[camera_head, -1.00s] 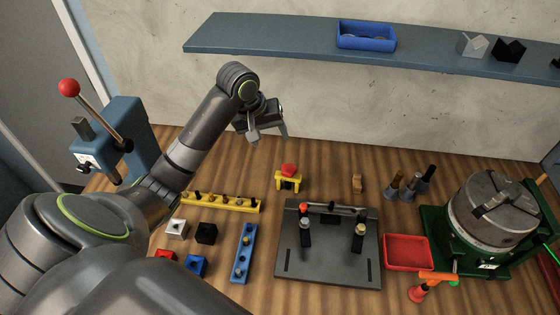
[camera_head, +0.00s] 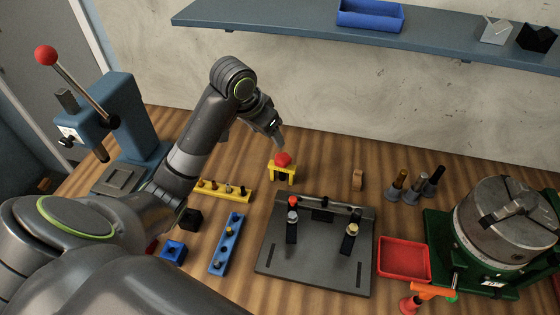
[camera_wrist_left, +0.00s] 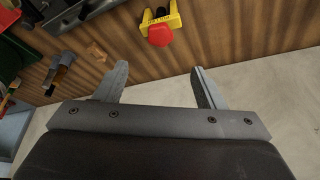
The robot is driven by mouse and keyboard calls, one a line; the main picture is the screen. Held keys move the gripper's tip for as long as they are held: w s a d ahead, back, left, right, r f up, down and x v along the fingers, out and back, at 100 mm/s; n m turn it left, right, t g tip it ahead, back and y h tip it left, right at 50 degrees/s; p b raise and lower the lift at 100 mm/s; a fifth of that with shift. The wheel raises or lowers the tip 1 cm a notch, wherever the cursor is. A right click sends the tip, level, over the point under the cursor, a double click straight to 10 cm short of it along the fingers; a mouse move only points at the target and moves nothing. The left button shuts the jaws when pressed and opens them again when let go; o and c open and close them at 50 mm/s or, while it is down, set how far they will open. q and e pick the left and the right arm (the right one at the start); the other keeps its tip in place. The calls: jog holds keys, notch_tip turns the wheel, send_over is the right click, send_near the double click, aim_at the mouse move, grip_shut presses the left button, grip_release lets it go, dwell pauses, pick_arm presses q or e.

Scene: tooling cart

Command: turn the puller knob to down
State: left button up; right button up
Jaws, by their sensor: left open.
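The puller is a small yellow stand (camera_head: 284,174) with a red knob (camera_head: 283,159) on top. It stands on the wooden bench behind the dark fixture plate. In the left wrist view the red knob (camera_wrist_left: 160,35) and the yellow stand (camera_wrist_left: 161,16) lie beyond the fingertips, near the top middle. My left gripper (camera_head: 279,143) is just behind and above the knob, pointing down. In the left wrist view its two fingers (camera_wrist_left: 157,70) are spread apart with nothing between them. I cannot tell whether a finger touches the knob. My right gripper is not in view.
The dark fixture plate (camera_head: 282,260) with posts is in front of the puller. A wooden piece (camera_head: 357,180) and several tool holders (camera_head: 412,188) stand to the right, near a red tray (camera_head: 404,260) and a green-based chuck (camera_head: 505,222). A yellow rail (camera_head: 222,190) is left.

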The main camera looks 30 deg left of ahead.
pick_arm(q)
jog(key=b, duration=0.7)
send_near(282, 158)
notch_tip(282, 158, down, 2)
jog(key=x, duration=0.5)
jog(key=shift+w+d, duration=0.15)
jog(key=shift+w, duration=0.15)
jog(key=shift+w+f, duration=0.25)
jog(key=shift+f, duration=0.25)
